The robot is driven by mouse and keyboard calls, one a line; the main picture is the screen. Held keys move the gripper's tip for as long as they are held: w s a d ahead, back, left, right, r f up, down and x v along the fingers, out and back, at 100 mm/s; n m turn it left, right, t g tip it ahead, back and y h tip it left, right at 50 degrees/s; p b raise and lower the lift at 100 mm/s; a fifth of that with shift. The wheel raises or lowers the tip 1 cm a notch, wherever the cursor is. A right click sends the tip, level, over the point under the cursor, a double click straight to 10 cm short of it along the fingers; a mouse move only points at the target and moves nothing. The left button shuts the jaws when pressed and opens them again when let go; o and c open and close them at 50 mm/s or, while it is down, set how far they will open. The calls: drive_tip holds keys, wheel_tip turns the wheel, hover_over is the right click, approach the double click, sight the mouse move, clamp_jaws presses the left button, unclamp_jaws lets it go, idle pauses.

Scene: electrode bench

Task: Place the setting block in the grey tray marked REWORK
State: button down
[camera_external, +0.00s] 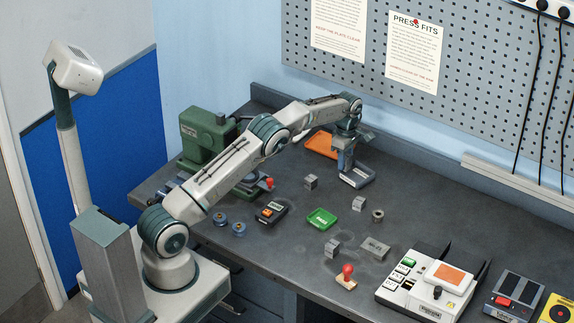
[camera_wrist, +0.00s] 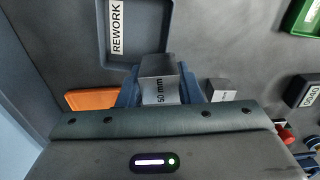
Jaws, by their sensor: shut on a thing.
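My gripper (camera_wrist: 160,92) is shut on a grey metal setting block (camera_wrist: 158,80) marked "50 mm". The block sits between the two blue fingers in the wrist view. The grey tray (camera_wrist: 102,45) with a white REWORK label (camera_wrist: 117,27) lies just beyond the block, whose top end overlaps the tray's near edge in this view. In the external view, the gripper (camera_external: 345,166) is at the back of the bench, over or beside the tray (camera_external: 358,184). The held block is hard to make out there, and its height above the tray cannot be told.
An orange tray (camera_external: 320,145) lies behind left of the gripper. Loose metal blocks (camera_external: 311,182) (camera_external: 359,204) (camera_external: 332,250), a green tray (camera_external: 322,219), a dark meter (camera_external: 271,213) and a red-knobbed stamp (camera_external: 347,277) stand nearer.

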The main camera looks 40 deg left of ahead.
drive_tip(key=shift+f, duration=0.2)
drive_tip(key=shift+f, duration=0.55)
drive_tip(key=shift+f+b, duration=0.1)
drive_tip(key=shift+b, duration=0.2)
drive_tip(key=c, duration=1)
unclamp_jaws()
drive_tip(key=shift+c, duration=0.2)
